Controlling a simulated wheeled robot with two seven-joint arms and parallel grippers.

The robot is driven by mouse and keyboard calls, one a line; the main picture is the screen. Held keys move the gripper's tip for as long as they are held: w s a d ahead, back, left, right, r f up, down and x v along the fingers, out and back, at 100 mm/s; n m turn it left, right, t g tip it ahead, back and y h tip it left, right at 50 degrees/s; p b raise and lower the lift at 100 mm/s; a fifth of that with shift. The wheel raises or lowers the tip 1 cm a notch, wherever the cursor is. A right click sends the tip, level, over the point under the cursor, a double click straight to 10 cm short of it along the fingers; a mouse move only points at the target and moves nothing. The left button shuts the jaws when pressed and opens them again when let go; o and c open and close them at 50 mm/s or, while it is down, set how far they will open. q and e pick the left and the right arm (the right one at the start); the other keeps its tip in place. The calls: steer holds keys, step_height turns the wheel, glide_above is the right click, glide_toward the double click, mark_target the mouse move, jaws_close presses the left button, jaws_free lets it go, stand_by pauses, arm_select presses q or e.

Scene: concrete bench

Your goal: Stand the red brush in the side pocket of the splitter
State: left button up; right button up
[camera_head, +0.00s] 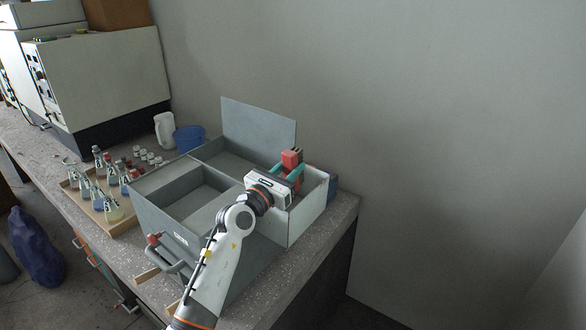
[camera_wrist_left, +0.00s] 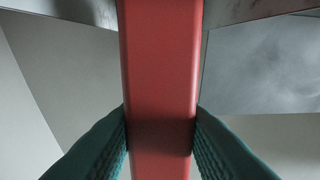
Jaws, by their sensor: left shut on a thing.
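The splitter (camera_head: 155,222) is a grey open box with several compartments on the bench, a raised panel at its back and a pale right end (camera_head: 309,212). My left gripper (camera_head: 288,171) is over the right part of the box, its teal fingers shut on the red brush (camera_head: 291,157). In the left wrist view the red brush (camera_wrist_left: 160,60) runs top to bottom between the fingers (camera_wrist_left: 160,135). The brush's lower end is hidden in the head view. My wrist covers part of the right compartments, so I cannot tell whether the brush is inside the pocket. My right gripper is out of view.
A wooden tray (camera_head: 120,226) of flasks and bottles stands left of the box. A blue tub (camera_head: 188,138) and white jug (camera_head: 165,130) stand behind. A large machine (camera_head: 105,75) fills the far left. A dark blue thing (camera_head: 332,188) sits by the box's right end, near the bench edge.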

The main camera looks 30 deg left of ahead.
arm_select(q)
steer(key=o, duration=1.1)
steer(key=f+g, duration=0.1)
steer(key=f, duration=0.3)
steer(key=f+g, duration=0.1)
steer(key=f, duration=0.3)
steer(key=shift+w+a+f+n+y, duration=0.2)
steer(key=shift+n+y, duration=0.1)
steer(key=shift+s, duration=0.35)
steer(key=s+r, duration=0.2)
steer(key=s, duration=0.1)
steer(key=s+a+r+t, duration=0.1)
steer(key=s+r, duration=0.1)
steer(key=s, duration=0.2)
steer(key=s+r+t, duration=0.1)
steer(key=s+r, duration=0.1)
steer(key=s, duration=0.2)
steer(key=shift+s+a+r+b, duration=0.2)
steer(key=shift+s+a+b, duration=0.05)
steer(key=shift+b, duration=0.15)
steer(key=shift+r, duration=0.1)
